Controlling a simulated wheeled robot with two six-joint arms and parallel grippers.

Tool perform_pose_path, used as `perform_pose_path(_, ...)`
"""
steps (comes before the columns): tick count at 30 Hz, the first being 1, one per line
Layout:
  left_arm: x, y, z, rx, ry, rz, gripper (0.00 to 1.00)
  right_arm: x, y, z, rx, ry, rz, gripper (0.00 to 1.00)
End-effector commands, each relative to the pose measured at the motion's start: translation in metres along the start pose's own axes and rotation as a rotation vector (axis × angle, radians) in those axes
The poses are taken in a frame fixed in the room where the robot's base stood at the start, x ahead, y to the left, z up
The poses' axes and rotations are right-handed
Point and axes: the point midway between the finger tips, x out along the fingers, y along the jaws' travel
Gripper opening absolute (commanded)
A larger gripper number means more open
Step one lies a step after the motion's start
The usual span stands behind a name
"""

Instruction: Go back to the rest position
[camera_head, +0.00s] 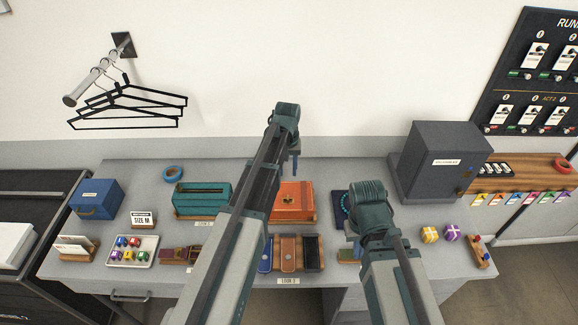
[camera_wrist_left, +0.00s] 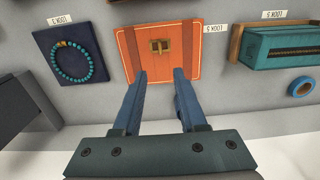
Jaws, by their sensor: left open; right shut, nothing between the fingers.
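My left gripper (camera_head: 295,162) is in the air over the back part of the table, behind the orange case (camera_head: 293,201). In the left wrist view the left gripper (camera_wrist_left: 160,80) has its fingers spread with nothing between them. The orange case (camera_wrist_left: 175,60) with a brass clasp shows just beyond the fingertips; I cannot tell the exact gap. My right gripper (camera_head: 358,248) is over the right-middle of the table, mostly hidden by its own wrist; no held thing shows there.
The grey table (camera_head: 135,185) holds a teal box (camera_head: 190,208), a bead bracelet on a navy pad (camera_wrist_left: 72,58), a blue tape roll (camera_head: 173,173) and a dark grey cabinet (camera_head: 435,165). Black hangers (camera_head: 125,122) hang on the wall at left. Air above the table is open.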

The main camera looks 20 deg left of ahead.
Motion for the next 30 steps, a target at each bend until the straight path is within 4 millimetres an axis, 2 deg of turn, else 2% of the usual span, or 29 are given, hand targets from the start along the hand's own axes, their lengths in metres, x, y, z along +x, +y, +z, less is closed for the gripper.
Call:
perform_pose_path(5, 0.000, 0.000, 0.000, 0.000, 0.000, 0.000, 0.41, 0.000, 0.000, 0.000, 0.000, 0.000, 0.000, 0.00)
perform_pose_path(8, 0.009, 0.005, 0.011, 0.018, -0.001, -0.003, 0.41, 0.009, -0.001, -0.001, 0.000, 0.000, 0.000, 0.00)
perform_pose_path(11, 0.034, 0.021, 0.043, 0.081, -0.005, -0.013, 0.41, 0.034, -0.003, -0.002, -0.001, 0.001, 0.000, 0.00)
perform_pose_path(16, 0.092, 0.053, 0.131, 0.264, -0.014, -0.046, 0.41, 0.092, -0.008, -0.006, -0.004, 0.001, 0.001, 0.00)
perform_pose_path(21, 0.138, 0.068, 0.206, 0.436, -0.022, -0.078, 0.41, 0.137, -0.013, -0.009, -0.006, 0.002, 0.002, 0.00)
perform_pose_path(25, 0.159, 0.071, 0.244, 0.530, -0.025, -0.096, 0.41, 0.159, -0.015, -0.010, -0.008, 0.003, 0.003, 0.00)
perform_pose_path(30, 0.169, 0.072, 0.266, 0.589, -0.028, -0.109, 0.41, 0.169, -0.015, -0.011, -0.009, 0.003, 0.003, 0.00)
